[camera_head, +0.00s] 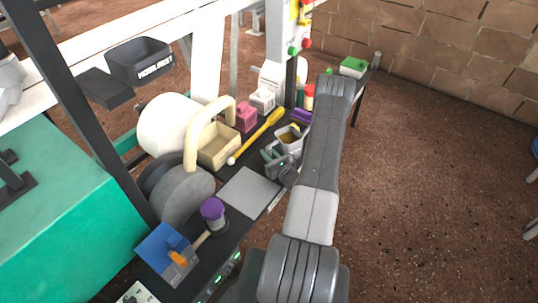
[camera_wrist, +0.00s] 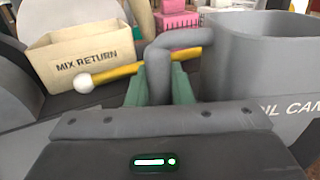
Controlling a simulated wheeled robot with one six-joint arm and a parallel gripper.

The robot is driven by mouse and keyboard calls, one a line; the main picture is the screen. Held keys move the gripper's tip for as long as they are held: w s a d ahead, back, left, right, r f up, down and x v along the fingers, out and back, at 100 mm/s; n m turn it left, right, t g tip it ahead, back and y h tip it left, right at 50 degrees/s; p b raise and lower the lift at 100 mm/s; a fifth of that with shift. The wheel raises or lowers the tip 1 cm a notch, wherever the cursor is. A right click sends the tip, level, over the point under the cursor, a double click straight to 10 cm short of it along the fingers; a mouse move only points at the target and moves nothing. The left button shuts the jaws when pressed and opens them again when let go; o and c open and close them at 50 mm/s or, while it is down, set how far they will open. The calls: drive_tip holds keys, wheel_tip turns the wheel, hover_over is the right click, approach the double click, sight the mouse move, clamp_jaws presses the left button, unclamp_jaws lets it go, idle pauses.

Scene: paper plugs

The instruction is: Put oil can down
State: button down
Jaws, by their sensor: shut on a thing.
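The oil can (camera_head: 291,143) is a grey open-topped can with a bent grey handle. In the wrist view the can (camera_wrist: 262,50) fills the right side, with part of its name lettered at the right edge. My gripper (camera_head: 272,156) is beside the can, partly covered by my own arm in the head view. In the wrist view the green fingers of my gripper (camera_wrist: 158,85) are shut on the can's handle. The can looks upright. I cannot tell whether its base touches the dark bench.
A flat grey plate (camera_head: 249,188) lies clear in front. A cream MIX RETURN box (camera_head: 219,151) and a yellow rod with a white ball (camera_head: 258,136) are left of the can. A purple-topped pot (camera_head: 213,213) and a blue box (camera_head: 166,254) stand nearer. Pink and white boxes are behind.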

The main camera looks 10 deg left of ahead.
drive_tip(key=shift+f, duration=0.15)
drive_tip(key=c, duration=1.3)
unclamp_jaws()
drive_tip(key=shift+d+r, duration=0.15)
drive_tip(key=shift+r, duration=0.1)
drive_tip(key=v, duration=1.1)
drive_tip(key=shift+s+d+p, duration=0.25)
drive_tip(key=shift+s+p, duration=0.05)
drive_tip(key=shift+p, duration=0.05)
